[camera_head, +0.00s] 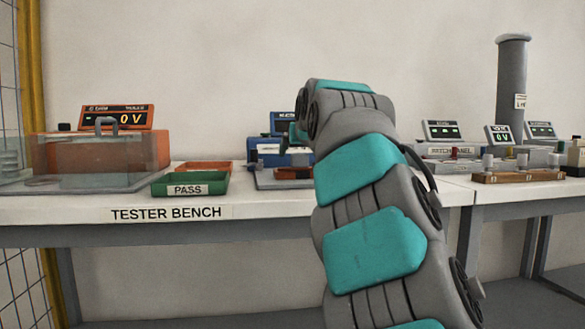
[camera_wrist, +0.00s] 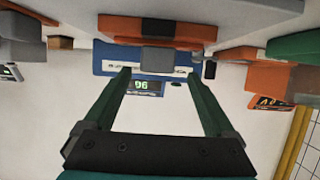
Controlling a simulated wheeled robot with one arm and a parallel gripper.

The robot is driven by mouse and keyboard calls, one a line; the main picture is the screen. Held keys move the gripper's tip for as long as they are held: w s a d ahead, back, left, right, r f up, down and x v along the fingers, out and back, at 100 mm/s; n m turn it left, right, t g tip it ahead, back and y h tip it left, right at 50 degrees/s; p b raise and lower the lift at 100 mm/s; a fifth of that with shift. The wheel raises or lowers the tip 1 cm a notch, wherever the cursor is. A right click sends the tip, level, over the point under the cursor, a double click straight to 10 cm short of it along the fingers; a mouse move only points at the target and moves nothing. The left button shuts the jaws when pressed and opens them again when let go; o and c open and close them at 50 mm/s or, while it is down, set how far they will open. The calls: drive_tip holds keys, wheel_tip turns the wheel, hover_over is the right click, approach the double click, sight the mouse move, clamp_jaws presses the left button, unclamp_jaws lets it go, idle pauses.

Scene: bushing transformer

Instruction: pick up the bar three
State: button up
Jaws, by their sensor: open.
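My gripper (camera_wrist: 158,75) is open in the wrist view, with its two green fingers apart and nothing between them but the view of a blue tester (camera_wrist: 105,58). The wrist picture appears upside down. Beyond the fingertips is a grey block (camera_wrist: 157,60) at the blue tester. Beyond it is an orange part with a dark grey piece (camera_wrist: 158,27) on it. I cannot tell which piece is bar three; no label for it is readable. In the head view my arm hides the gripper and part of the blue tester (camera_head: 268,158).
At right, a wooden rack (camera_head: 500,178) with several posts stands before grey meters. A tall grey column (camera_head: 511,75) rises behind.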

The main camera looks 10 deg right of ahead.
sight(298, 158)
drive_tip(key=x, duration=0.1)
drive_tip(key=p+x, duration=0.1)
drive_tip(key=x, duration=0.3)
drive_tip(key=shift+w+d+p, duration=0.2)
drive_tip(key=shift+d+p, duration=0.05)
drive_tip(key=shift+p, duration=0.1)
drive_tip(key=shift+w+f, duration=0.35)
drive_tip(key=shift+w, duration=0.1)
drive_tip(key=shift+c, duration=0.2)
clamp_jaws()
